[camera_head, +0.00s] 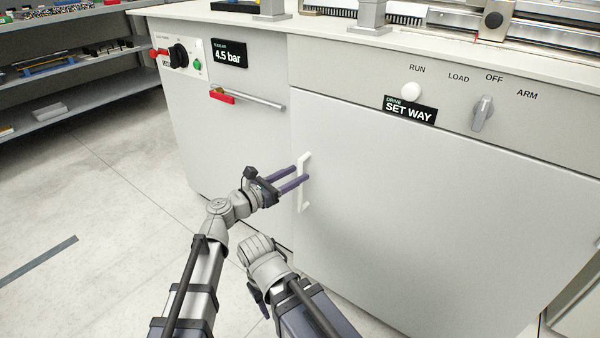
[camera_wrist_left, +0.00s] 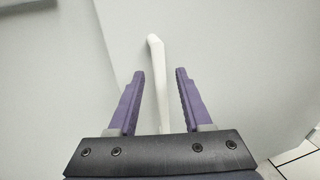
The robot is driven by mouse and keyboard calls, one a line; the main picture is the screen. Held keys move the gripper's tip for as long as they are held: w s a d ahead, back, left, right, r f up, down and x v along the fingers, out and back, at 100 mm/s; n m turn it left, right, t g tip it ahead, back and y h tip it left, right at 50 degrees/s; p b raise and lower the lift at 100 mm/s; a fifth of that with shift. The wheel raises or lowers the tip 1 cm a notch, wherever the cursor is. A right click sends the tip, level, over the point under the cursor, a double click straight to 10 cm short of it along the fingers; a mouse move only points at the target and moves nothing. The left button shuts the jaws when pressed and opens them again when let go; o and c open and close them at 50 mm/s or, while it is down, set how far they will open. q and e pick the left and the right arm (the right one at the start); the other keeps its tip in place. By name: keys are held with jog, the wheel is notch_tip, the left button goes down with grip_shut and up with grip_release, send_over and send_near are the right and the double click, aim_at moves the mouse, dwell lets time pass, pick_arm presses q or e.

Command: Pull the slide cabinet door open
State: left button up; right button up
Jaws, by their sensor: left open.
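The cabinet door (camera_head: 420,220) is a large pale grey panel on the front of the machine, and it looks closed. Its white vertical bar handle (camera_head: 302,199) is near the door's left edge. My left gripper (camera_head: 303,172) is at the handle, with its purple fingers pointing at the door. In the left wrist view the fingers (camera_wrist_left: 159,76) are apart, one on each side of the white handle (camera_wrist_left: 158,65), with gaps visible on both sides. My right gripper (camera_head: 262,300) hangs low at the bottom middle, partly hidden by its own arm, and its fingers are unclear.
Above the door are a rotary knob (camera_head: 483,113), a white button (camera_head: 411,91) and a "SET WAY" sign (camera_head: 409,110). A red-ended lever (camera_head: 222,96) and a metal rod stick out on the left panel. Shelves (camera_head: 75,60) stand at the far left.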

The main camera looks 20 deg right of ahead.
pick_arm(q)
jog(key=shift+x, duration=1.2)
jog(key=shift+c, duration=0.2)
grip_shut()
dwell(0.4)
